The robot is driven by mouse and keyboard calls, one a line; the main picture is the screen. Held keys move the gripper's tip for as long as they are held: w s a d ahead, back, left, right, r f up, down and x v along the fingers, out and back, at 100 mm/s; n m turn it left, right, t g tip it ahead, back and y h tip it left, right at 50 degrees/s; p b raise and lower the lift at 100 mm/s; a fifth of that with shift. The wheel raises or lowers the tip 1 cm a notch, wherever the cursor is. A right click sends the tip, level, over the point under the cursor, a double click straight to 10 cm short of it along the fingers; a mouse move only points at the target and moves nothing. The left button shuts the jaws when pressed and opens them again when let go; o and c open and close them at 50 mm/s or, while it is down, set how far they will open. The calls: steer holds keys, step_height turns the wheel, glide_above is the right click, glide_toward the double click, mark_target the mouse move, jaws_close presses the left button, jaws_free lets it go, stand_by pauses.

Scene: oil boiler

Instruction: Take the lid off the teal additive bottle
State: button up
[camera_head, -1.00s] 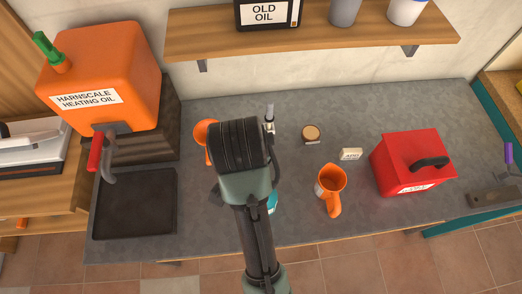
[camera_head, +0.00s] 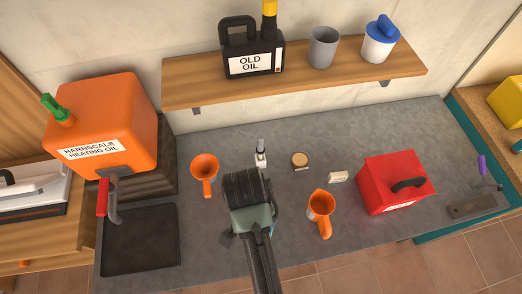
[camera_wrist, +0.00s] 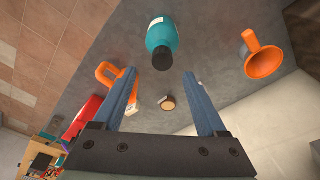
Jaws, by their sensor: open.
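The teal additive bottle (camera_wrist: 160,36) shows at the top middle of the wrist view, with its dark lid (camera_wrist: 162,58) toward my gripper. My gripper (camera_wrist: 160,74) is open and empty, its two blue fingers spread apart. The lid appears in line with the gap between the fingertips, but I cannot tell how far beyond them it is. In the head view my arm covers the middle of the grey counter (camera_head: 330,130).
An orange funnel (camera_head: 204,168) is left of my arm; an orange jug (camera_head: 321,205) and red box (camera_head: 393,183) are right. A shelf (camera_head: 200,88) overhangs the back; the orange oil tank (camera_head: 105,120) is left.

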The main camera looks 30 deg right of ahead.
steer(key=shift+w+d+f+p, duration=0.15)
steer(key=shift+f+p, duration=0.3)
steer(key=shift+f, duration=0.9)
steer(key=shift+w+d+f+p, duration=0.1)
steer(key=shift+f+p, duration=0.3)
steer(key=shift+f, duration=0.95)
jaws_close()
